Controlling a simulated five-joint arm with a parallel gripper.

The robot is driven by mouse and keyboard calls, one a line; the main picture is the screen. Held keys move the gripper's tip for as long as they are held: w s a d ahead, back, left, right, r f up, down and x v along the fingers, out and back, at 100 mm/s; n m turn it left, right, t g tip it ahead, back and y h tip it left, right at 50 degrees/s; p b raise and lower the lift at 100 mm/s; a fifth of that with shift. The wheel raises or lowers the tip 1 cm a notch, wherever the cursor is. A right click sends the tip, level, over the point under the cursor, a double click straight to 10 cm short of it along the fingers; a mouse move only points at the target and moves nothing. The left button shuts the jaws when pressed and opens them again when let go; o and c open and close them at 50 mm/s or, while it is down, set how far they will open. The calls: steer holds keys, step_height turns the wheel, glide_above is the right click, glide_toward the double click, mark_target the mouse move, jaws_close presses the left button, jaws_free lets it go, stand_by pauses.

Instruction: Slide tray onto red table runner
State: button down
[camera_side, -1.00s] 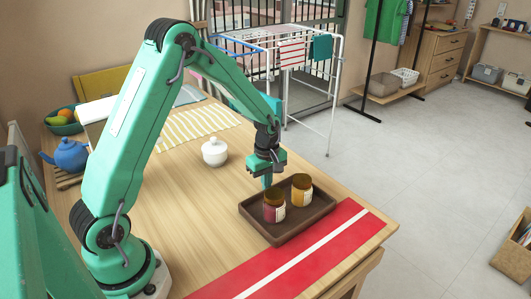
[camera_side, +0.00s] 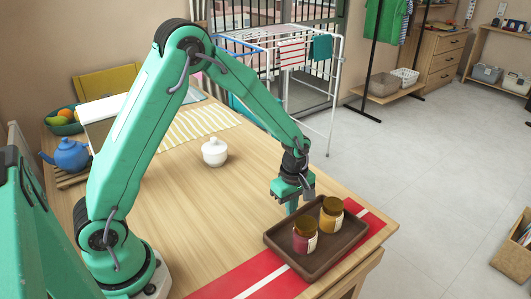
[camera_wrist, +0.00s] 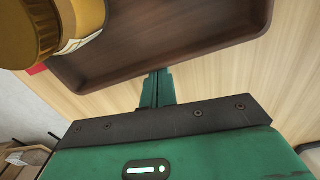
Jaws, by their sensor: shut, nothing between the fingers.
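The brown tray (camera_side: 277,241) lies on the table with its right part over the red table runner (camera_side: 243,279), which has a white stripe; its left corner is over bare wood. Two jars stand in it: a dark red jar (camera_side: 305,240) and a yellow jar (camera_side: 332,219). My gripper (camera_side: 291,210) is shut and empty, pointing down at the tray's far-left edge. In the wrist view the fingers (camera_wrist: 157,88) are together beside the tray's wall (camera_wrist: 205,52). I cannot tell for certain whether they touch it.
A white lidded pot (camera_side: 214,153) stands mid-table. A striped yellow cloth (camera_side: 198,129), a blue teapot (camera_side: 71,155) and a fruit bowl (camera_side: 66,123) are farther back. The table's right edge (camera_side: 372,246) is close to the tray. The wood left of the tray is clear.

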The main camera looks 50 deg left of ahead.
steer(key=shift+a, duration=0.1)
steer(key=shift+a, duration=0.75)
steer(key=shift+w+a, duration=0.1)
steer(key=shift+a, duration=0.95)
step_height(320, 180, up, 10)
steer(key=shift+a, duration=0.1)
